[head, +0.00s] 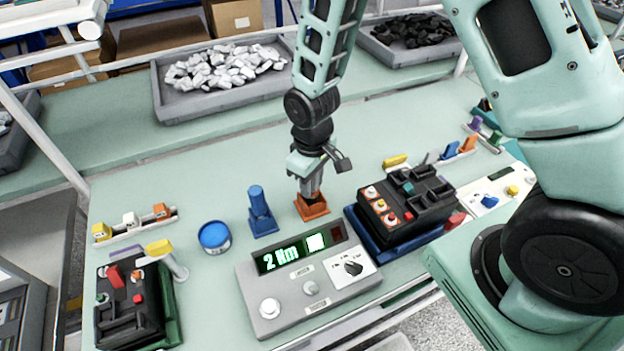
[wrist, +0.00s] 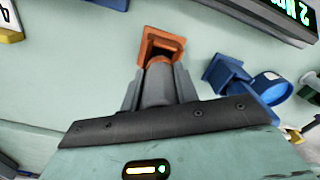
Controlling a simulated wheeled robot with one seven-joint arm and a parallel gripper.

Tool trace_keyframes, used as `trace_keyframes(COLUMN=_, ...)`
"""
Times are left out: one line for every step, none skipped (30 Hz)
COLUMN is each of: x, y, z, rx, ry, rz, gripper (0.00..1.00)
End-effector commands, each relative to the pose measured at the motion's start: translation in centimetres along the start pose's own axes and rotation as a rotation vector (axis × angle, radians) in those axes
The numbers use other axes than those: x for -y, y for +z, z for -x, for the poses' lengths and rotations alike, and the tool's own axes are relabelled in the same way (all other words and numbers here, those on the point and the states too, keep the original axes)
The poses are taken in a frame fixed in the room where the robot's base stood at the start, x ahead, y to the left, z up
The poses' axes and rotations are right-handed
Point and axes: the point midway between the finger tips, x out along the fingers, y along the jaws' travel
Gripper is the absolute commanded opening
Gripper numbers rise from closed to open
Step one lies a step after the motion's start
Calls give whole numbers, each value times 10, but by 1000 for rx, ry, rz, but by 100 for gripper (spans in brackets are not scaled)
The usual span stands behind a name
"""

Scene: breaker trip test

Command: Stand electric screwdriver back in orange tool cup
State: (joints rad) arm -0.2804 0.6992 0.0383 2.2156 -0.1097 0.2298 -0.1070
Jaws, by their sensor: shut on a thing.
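The orange tool cup (head: 313,208) stands on the green bench near the middle of the head view. It also shows at the top of the wrist view (wrist: 143,51) as a square orange cup. My gripper (head: 311,187) points down directly over the cup, its fingertips close to the rim. The fingers (wrist: 158,85) are shut on the electric screwdriver (wrist: 158,84), seen as a grey body between them with an orange-brown part toward the cup. Its lower end lines up with the cup opening. Fingers and cup walls hide how deep it sits.
A blue tool stands in a blue cup (head: 263,222) just left, beside a round blue tub (head: 214,237). The grey torque tester (head: 307,283) is in front. A black breaker on a blue fixture (head: 407,208) is close right. Bench behind the cup is clear.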

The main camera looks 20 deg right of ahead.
Motion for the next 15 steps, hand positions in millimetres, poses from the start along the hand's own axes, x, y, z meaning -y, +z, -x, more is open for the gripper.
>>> trace_keyframes(x=0, y=0, z=-2, rx=-1, ry=0, rz=0, gripper=7)
trace_keyframes(x=0, y=0, z=-2, rx=-1, ry=0, rz=0, gripper=7)
trace_keyframes(x=0, y=0, z=-1, rx=-1, ry=0, rz=0, gripper=38)
trace_keyframes(x=0, y=0, z=-1, rx=-1, ry=0, rz=0, gripper=47)
trace_keyframes(x=0, y=0, z=-1, rx=-1, ry=0, rz=0, gripper=55)
trace_keyframes(x=0, y=0, z=-1, rx=-1, ry=0, rz=0, gripper=56)
trace_keyframes(x=0, y=0, z=-1, rx=-1, ry=0, rz=0, gripper=56)
trace_keyframes(x=0, y=0, z=-1, rx=-1, ry=0, rz=0, gripper=56)
trace_keyframes(x=0, y=0, z=-1, rx=-1, ry=0, rz=0, gripper=56)
trace_keyframes(x=0, y=0, z=-1, rx=-1, ry=0, rz=0, gripper=56)
trace_keyframes(x=0, y=0, z=-1, rx=-1, ry=0, rz=0, gripper=56)
trace_keyframes(x=0, y=0, z=-2, rx=0, ry=0, rz=0, gripper=56)
trace_keyframes(x=0, y=0, z=-2, rx=0, ry=0, rz=0, gripper=56)
trace_keyframes(x=0, y=0, z=-1, rx=0, ry=0, rz=0, gripper=56)
trace_keyframes(x=0, y=0, z=0, rx=-1, ry=0, rz=0, gripper=56)
